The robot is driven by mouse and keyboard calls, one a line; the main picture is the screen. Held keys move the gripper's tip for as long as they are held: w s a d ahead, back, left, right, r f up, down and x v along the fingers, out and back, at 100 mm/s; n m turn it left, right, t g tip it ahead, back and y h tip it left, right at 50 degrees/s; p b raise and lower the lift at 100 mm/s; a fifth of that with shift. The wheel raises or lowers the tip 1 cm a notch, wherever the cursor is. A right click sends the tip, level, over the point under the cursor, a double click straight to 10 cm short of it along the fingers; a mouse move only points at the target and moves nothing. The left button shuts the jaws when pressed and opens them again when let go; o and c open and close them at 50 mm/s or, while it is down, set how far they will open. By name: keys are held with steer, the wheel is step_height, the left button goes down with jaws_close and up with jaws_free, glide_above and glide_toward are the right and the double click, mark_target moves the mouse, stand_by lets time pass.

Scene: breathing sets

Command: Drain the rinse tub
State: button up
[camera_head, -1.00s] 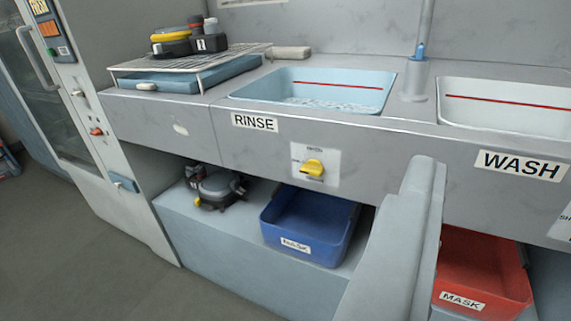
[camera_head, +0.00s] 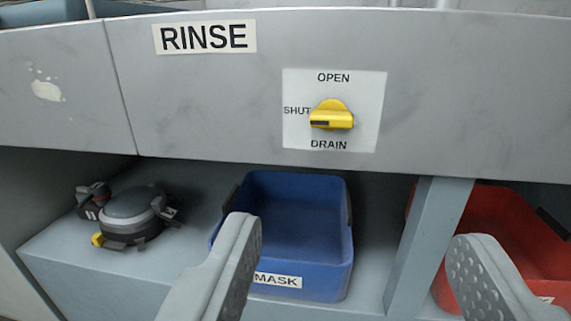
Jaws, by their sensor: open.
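A yellow drain knob (camera_head: 332,115) sits on a white plate (camera_head: 362,92) on the front panel below the RINSE label (camera_head: 204,38). The plate reads OPEN above the knob, SHUT to its left and DRAIN below. The knob's handle lies level, its dark mark at the left end towards SHUT. My gripper (camera_head: 355,235) is open and empty, its two fingers apart below and in front of the knob, not touching it. The inside of the rinse tub is out of view.
A blue MASK bin (camera_head: 300,290) stands on the shelf below the panel, with a dark round breathing-set part (camera_head: 132,214) to its left. A red bin (camera_head: 490,240) stands right of a grey upright (camera_head: 430,245). The space before the knob looks clear.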

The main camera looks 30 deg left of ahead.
mark_target(332, 118)
steer(key=x, duration=1.1)
steer(key=f+x, duration=0.1)
steer(key=x, duration=0.5)
steer(key=shift+a, duration=0.3)
steer(key=shift+r, duration=0.1)
steer(key=c, duration=1)
